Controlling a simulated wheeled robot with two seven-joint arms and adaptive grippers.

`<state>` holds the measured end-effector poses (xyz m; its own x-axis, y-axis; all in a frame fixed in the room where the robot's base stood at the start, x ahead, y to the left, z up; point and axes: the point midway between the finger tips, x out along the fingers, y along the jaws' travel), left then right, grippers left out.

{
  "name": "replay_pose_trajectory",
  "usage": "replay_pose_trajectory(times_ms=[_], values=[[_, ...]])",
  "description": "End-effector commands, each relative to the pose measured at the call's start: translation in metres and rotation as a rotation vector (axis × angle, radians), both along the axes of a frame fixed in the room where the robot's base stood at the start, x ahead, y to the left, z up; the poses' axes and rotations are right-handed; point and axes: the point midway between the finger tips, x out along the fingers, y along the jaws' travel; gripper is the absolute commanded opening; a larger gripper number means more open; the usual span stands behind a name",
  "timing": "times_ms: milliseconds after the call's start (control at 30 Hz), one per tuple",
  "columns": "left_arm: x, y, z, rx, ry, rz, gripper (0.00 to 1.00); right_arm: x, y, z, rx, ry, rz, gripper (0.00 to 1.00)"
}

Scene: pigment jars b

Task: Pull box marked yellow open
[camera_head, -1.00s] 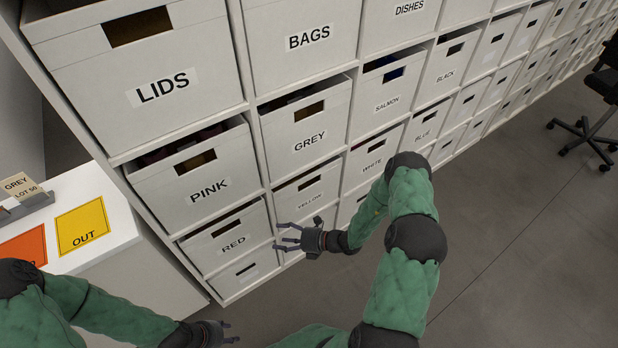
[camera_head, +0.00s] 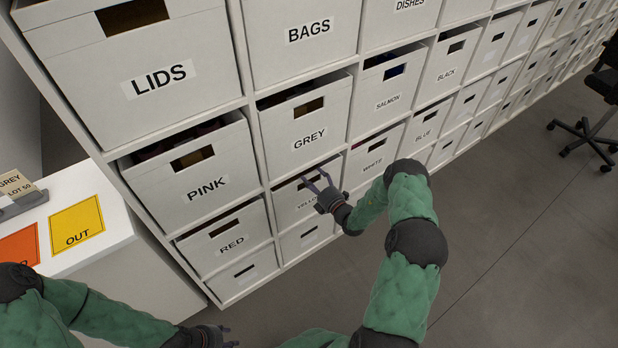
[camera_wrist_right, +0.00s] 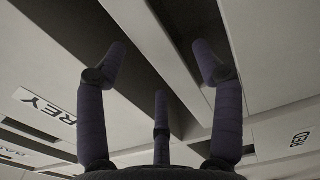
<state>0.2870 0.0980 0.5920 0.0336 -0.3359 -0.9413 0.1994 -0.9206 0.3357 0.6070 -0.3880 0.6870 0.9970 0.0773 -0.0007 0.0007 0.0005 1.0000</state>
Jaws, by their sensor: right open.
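The box marked YELLOW (camera_head: 290,207) sits in the shelf below the GREY box, pushed in level with its neighbours. Its label is partly covered by my right gripper (camera_head: 318,182), whose open fingers are in front of the box near its dark handle slot. In the right wrist view the open fingers (camera_wrist_right: 165,55) point toward pale box fronts and a dark slot, with nothing between them. Whether they touch the box I cannot tell. My left gripper (camera_head: 222,337) is low at the bottom of the head view, away from the shelf; its jaw opening is unclear.
The GREY box (camera_head: 305,125) is above, the RED box (camera_head: 225,238) to the left and the WHITE box (camera_head: 372,158) to the right. A white counter (camera_head: 110,245) with a yellow OUT card (camera_head: 77,226) stands at left.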

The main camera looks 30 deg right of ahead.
Motion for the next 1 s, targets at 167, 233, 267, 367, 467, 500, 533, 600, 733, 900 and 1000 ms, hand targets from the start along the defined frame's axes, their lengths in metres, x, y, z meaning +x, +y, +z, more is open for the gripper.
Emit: replay_pose_trajectory(times_ms=[167, 233, 267, 367, 467, 500, 533, 600, 733, 900, 1000], values=[[0.0, 0.0, -0.008, 0.0, 0.0, 0.0, 0.4, 0.021, 0.002, -0.001, 0.0, 0.0, 0.001, 0.67], [0.0, 0.0, -0.009, 0.0, 0.0, 0.0, 0.4, 0.025, 0.003, -0.001, 0.0, 0.0, 0.002, 0.67], [0.0, 0.0, -0.01, 0.0, 0.0, 0.0, 0.4, 0.026, 0.003, -0.001, 0.0, 0.0, 0.002, 0.67], [0.0, 0.0, -0.01, 0.0, 0.0, 0.0, 0.4, 0.029, 0.003, 0.0, 0.0, 0.001, 0.002, 0.67], [0.0, 0.0, -0.01, 0.0, 0.0, 0.0, 0.4, 0.029, 0.003, 0.0, 0.0, 0.001, 0.001, 0.67], [0.0, 0.0, -0.01, 0.0, 0.0, 0.0, 0.4, 0.029, 0.003, 0.0, 0.0, 0.001, 0.001, 0.67], [0.0, 0.0, -0.01, 0.0, 0.0, 0.0, 0.4, 0.029, 0.003, 0.0, 0.0, 0.001, 0.001, 0.67], [0.0, 0.0, -0.01, 0.0, 0.0, 0.0, 0.4, 0.029, 0.003, 0.0, 0.0, 0.001, 0.001, 0.65], [0.0, 0.0, -0.01, 0.0, 0.0, 0.0, 0.4, 0.029, 0.003, 0.0, 0.0, 0.001, 0.001, 0.28], [0.0, 0.0, -0.01, 0.0, 0.0, 0.0, 0.4, 0.029, 0.003, 0.0, 0.0, 0.001, 0.001, 0.0], [0.0, 0.0, -0.009, 0.0, 0.0, 0.0, 0.4, 0.027, 0.003, 0.0, 0.0, 0.002, 0.001, 0.0]])
